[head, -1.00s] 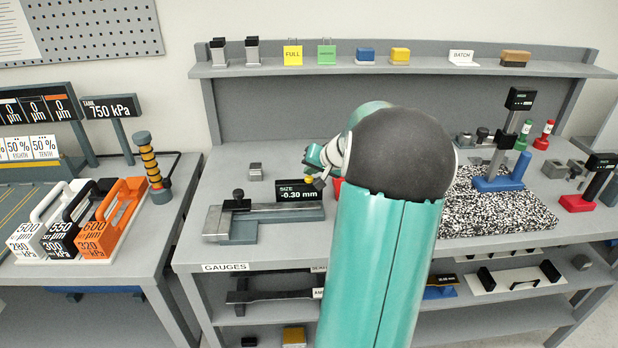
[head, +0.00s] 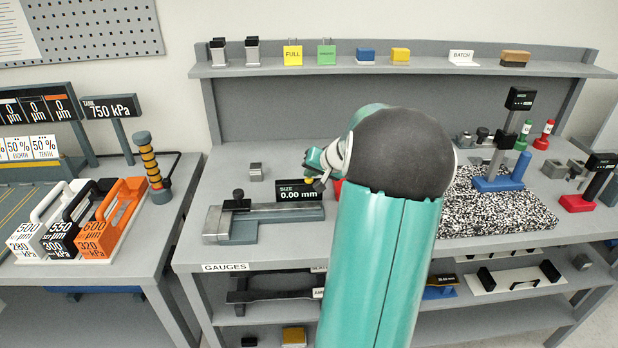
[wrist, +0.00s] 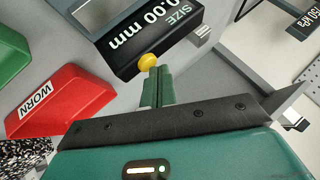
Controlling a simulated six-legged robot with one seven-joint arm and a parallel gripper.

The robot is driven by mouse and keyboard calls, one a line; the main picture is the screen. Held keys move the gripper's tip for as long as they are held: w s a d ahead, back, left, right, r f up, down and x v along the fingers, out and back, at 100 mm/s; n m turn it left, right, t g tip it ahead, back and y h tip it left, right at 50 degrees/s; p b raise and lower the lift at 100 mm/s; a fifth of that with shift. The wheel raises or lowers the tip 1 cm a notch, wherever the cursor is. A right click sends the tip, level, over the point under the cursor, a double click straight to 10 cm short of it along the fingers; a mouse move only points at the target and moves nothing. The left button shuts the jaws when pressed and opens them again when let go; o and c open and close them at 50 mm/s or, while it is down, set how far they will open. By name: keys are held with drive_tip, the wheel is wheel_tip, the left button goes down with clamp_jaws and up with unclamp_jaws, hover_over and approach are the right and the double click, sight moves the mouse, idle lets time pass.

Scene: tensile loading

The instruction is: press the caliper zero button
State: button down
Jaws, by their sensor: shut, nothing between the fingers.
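The caliper (head: 262,214) lies on the bench, a grey bar with a black display (head: 298,191). The display reads SIZE 0.00 mm, and it also shows in the wrist view (wrist: 155,35). The yellow zero button (wrist: 148,62) sits on the edge of the display block. My gripper (wrist: 156,72) is shut and empty, with its fingertips right at the yellow button. They look to be touching it. In the head view my gripper (head: 320,184) is at the right end of the display, partly hidden by my arm.
A red WORN tray (wrist: 62,100) and a green tray (wrist: 12,55) lie beside my gripper. A small grey block (head: 256,171) stands behind the caliper. A speckled granite plate (head: 495,212) with gauge stands is to the right. Bench space left of the caliper is clear.

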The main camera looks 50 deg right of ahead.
sight(311, 181)
idle(0.4)
drive_tip(key=shift+r, duration=0.9)
drive_tip(key=shift+r, duration=2.5)
